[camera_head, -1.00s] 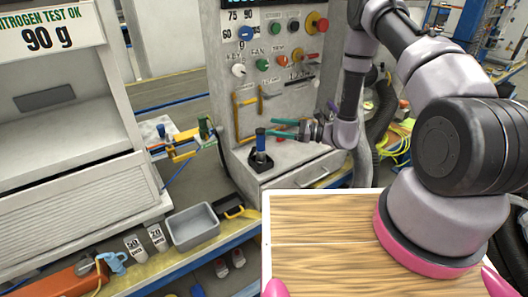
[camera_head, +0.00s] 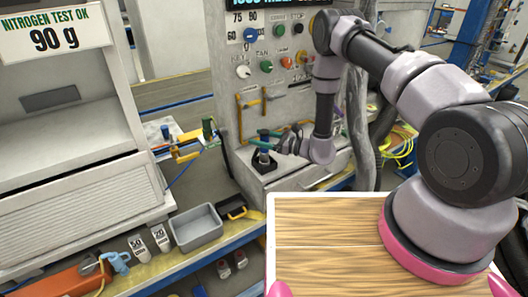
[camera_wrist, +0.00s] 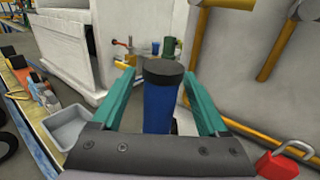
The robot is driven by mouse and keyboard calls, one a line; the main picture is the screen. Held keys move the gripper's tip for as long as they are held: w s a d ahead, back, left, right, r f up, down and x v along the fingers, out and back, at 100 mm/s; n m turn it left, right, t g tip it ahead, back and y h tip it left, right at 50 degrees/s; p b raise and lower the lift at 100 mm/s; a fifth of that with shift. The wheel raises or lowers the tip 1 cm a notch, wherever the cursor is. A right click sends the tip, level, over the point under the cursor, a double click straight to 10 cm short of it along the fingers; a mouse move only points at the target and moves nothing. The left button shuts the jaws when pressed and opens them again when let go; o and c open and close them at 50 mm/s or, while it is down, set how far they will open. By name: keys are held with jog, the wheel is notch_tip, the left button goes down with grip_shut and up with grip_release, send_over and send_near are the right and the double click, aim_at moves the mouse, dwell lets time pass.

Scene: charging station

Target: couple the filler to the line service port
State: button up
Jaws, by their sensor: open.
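A blue cylinder with a dark cap, which looks like the filler (camera_head: 263,157), stands upright in a black holder (camera_head: 254,168) on the grey ledge below the control panel. My gripper (camera_head: 265,140) is open at its upper part, pointing left. In the wrist view the blue cylinder (camera_wrist: 160,108) stands between the two teal fingers, with a gap visible on each side. A fitting with yellow, blue and green parts (camera_head: 185,150) sits to the left; I cannot tell whether it is the line service port.
A grey bin (camera_head: 196,229) and a black case (camera_head: 232,208) lie on the bench at lower left. Yellow piping (camera_head: 241,118) runs up the panel behind the cylinder. A red padlock (camera_wrist: 278,165) hangs near my gripper's right side. A white cabinet (camera_head: 75,150) stands left.

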jog(key=shift+x, duration=0.85)
jog(key=shift+w, duration=0.1)
grip_shut()
dwell(0.6)
